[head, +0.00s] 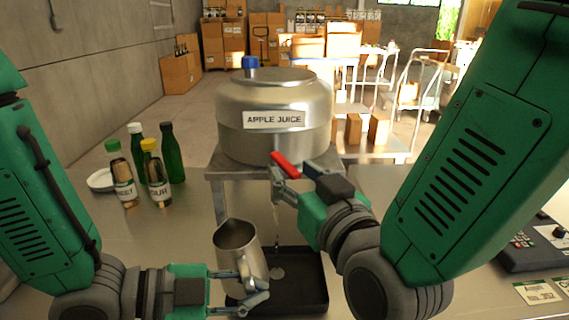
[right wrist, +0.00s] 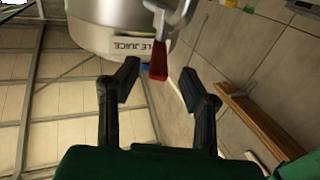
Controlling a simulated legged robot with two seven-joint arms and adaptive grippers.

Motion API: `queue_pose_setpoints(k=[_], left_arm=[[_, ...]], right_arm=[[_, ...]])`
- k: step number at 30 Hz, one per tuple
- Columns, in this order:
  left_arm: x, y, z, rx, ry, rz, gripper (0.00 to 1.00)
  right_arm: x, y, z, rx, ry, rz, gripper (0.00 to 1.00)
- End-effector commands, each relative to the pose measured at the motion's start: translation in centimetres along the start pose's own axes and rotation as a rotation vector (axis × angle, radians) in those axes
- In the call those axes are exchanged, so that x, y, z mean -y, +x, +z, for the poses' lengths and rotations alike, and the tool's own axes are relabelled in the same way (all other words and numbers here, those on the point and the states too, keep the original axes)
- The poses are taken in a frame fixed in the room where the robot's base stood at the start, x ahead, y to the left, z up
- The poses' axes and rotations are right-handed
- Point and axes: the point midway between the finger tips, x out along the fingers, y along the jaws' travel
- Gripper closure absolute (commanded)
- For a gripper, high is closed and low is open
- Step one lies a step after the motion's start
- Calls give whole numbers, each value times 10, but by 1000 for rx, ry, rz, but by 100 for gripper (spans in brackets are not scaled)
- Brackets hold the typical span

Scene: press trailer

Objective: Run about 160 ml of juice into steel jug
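A steel tank labelled APPLE JUICE (head: 275,100) stands on a metal stand. Its tap has a red lever (head: 286,164), also visible in the right wrist view (right wrist: 158,62). A thin pale streak hangs below the tap, above a small pale patch on the black tray (head: 312,262). My left gripper (head: 250,290) is shut on the steel jug (head: 238,252), near its handle side, and holds it nearly upright at the tray's left, left of the streak. The jug's level is not readable. My right gripper (right wrist: 160,85) is open, its fingers spread either side of the lever, apparently not touching it.
Two labelled small bottles (head: 122,180) (head: 155,175), two green bottles (head: 172,155) and a white plate (head: 101,180) stand left on the counter. A dark keypad device (head: 535,245) and cards (head: 537,292) lie right. Shelves and boxes are behind.

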Motion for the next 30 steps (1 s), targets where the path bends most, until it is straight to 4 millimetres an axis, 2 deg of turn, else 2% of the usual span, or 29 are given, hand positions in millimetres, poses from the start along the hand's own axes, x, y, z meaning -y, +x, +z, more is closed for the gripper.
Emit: queue_pose_setpoints(k=[3,6,17,24,30], left_arm=[[1,0,0,-1,1,0,100],[1,0,0,-1,0,0,100],[3,3,1,-1,3,-1,100],[36,42,7,-2,5,-2,100],[48,57,9,-1,1,-1,100]], right_arm=[[0,-14,0,1,1,-1,64],[0,-20,1,1,0,-1,64],[0,-22,0,0,0,-1,64],[0,-21,1,1,0,-1,64],[0,-22,0,0,0,-1,64]])
